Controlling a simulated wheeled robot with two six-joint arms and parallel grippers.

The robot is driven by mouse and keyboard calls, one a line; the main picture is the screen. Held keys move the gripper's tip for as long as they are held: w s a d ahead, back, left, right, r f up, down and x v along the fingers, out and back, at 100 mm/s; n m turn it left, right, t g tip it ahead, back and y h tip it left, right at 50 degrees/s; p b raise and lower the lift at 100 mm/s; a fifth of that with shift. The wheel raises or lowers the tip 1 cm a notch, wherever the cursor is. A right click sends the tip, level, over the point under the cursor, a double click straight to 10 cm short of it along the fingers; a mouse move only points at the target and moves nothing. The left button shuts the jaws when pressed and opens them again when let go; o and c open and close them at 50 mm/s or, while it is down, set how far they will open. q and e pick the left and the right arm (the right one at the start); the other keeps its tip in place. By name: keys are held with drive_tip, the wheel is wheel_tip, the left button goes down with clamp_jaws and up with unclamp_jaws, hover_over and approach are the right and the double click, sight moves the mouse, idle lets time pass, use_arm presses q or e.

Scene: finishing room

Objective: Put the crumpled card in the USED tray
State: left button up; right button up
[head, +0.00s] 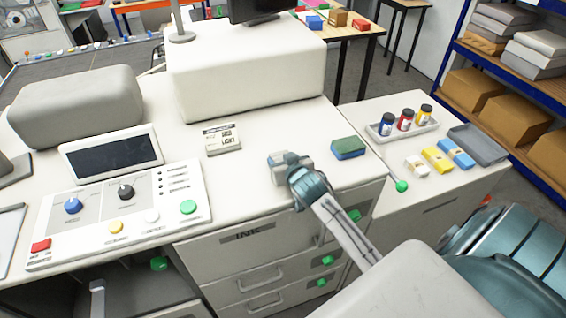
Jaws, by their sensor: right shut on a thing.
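My right gripper (284,166) is over the white machine top, near its front edge, with its arm coming in from the lower right. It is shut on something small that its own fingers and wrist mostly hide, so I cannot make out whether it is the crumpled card. No crumpled card shows clearly elsewhere. A shallow grey tray (478,146) sits on the right-hand side table; I can read no USED label on it. My left gripper is not in view.
A green-and-blue sponge-like block (348,148) lies right of my gripper. A small printed sign (222,139) is behind it to the left. Ink bottles stand in a white tray (412,132), with coloured blocks in front. A green-knobbed lever (401,186) sticks out between machine and side table.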

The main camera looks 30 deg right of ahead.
drive_tip(key=shift+r, duration=0.1)
drive_tip(key=shift+r+b, duration=0.6)
drive_tip(key=shift+s+d+r+b, duration=0.1)
drive_tip(key=shift+s+r+b, duration=0.05)
drive_tip(key=shift+r+b, duration=0.3)
drive_tip(key=shift+s+d+r+b, duration=0.15)
drive_tip(key=shift+r+b, duration=0.15)
drive_tip(key=shift+r, duration=0.2)
drive_tip(key=s+d+b, duration=0.1)
drive_tip(key=s+d, duration=0.1)
drive_tip(key=s, duration=0.1)
drive_tip(key=s+d+r, duration=0.1)
drive_tip(key=s+d, duration=0.1)
drive_tip(key=s, duration=0.1)
drive_tip(key=s+d+b, duration=0.1)
drive_tip(key=s+d, duration=0.1)
drive_tip(key=s, duration=0.2)
drive_tip(key=shift+d+r+b, duration=0.2)
drive_tip(key=shift+d+b, duration=0.05)
drive_tip(key=shift+b, duration=0.1)
drive_tip(key=shift+s+d, duration=0.15)
drive_tip(key=shift+s, duration=0.15)
drive_tip(key=shift+s+d+r+p, duration=0.2)
drive_tip(key=shift+s+p, duration=0.1)
drive_tip(key=shift+p, duration=0.15)
drive_tip(key=shift+s+d+p, duration=0.5)
drive_tip(key=shift+s+p, duration=0.25)
drive_tip(key=shift+p, duration=0.05)
drive_tip(key=shift+s, duration=0.1)
